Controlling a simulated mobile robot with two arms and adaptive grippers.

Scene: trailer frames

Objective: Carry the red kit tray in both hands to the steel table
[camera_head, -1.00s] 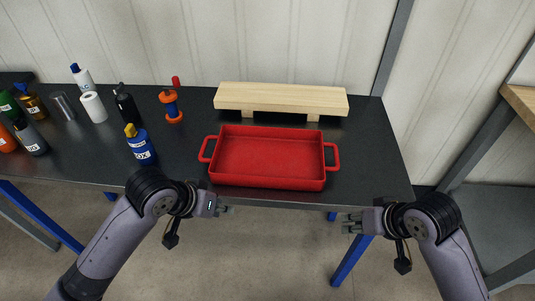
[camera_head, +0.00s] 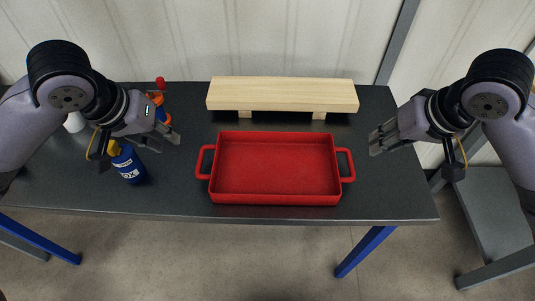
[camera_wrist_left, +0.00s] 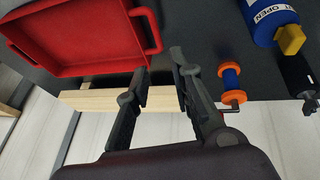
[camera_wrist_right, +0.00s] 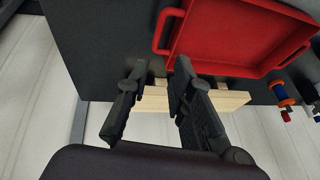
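The red kit tray (camera_head: 275,168) is empty and lies flat on the dark tabletop, with a loop handle at each short end. My left gripper (camera_head: 170,138) is raised to the left of the tray, apart from its left handle. In the left wrist view its two fingers (camera_wrist_left: 160,85) are spread with nothing between them. My right gripper (camera_head: 378,140) is to the right of the tray, apart from its right handle. In the right wrist view its fingers (camera_wrist_right: 158,80) are spread and empty. I cannot tell which surface is the steel table.
A wooden riser (camera_head: 282,95) stands behind the tray. A blue bottle (camera_head: 128,166) with a yellow cap and an orange-and-blue item (camera_head: 158,105) are close to my left gripper. A grey surface (camera_head: 485,205) is at the right, past a gap.

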